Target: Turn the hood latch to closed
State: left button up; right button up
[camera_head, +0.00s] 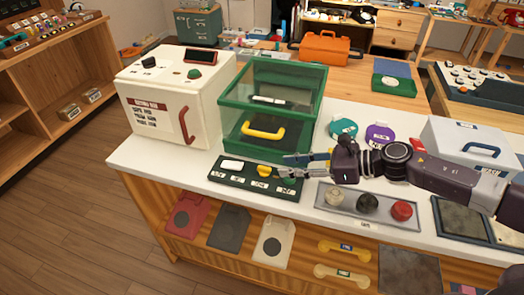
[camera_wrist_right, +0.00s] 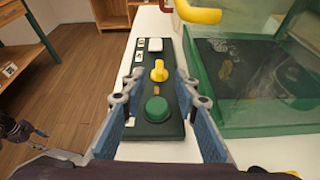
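A yellow knob (camera_head: 264,171), which looks like the latch, stands on a dark green control panel (camera_head: 230,182) in front of the green clear-walled hood (camera_head: 228,112). The right wrist view shows the knob (camera_wrist_right: 158,72) between a white button (camera_wrist_right: 155,45) and a round green button (camera_wrist_right: 156,108). The panel's small labels are unreadable. My right gripper (camera_head: 284,167) is over the panel's right end; its blue fingers (camera_wrist_right: 158,88) are open, spread either side of the panel, with nothing held. A dark jointed part (camera_wrist_right: 22,132), perhaps my left gripper, shows at the wrist view's left edge.
The hood has a yellow handle (camera_head: 263,132) low on its front. A white box (camera_head: 168,105) with a red handle stands left of it. A grey tray (camera_head: 340,203) with several round knobs lies right of the panel, below my right arm. The white counter's front edge is close.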

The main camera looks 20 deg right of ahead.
aim_at(265, 167)
jog(key=shift+w+d+f+n+g, duration=0.1)
jog(key=shift+w+d+n+g, duration=0.2)
jog(key=shift+d, duration=0.1)
jog(key=shift+a, duration=0.2)
jog(key=x, duration=0.1)
jog(key=p+x, duration=0.1)
jog(key=x, duration=0.1)
jog(key=p+x, duration=0.1)
jog(key=shift+s+a, duration=0.1)
jog(key=shift+a, duration=0.4)
jog(key=shift+x, duration=0.8)
jog(key=shift+a+f, duration=0.1)
jog(key=shift+f, duration=0.05)
jog(key=c, duration=0.7)
pick_arm(q)
jog(key=shift+s+r, duration=0.4)
jog(key=shift+r, duration=0.2)
jog(key=shift+s+r, duration=0.35)
jog(key=shift+r, duration=0.25)
pick_arm(e)
grip_shut()
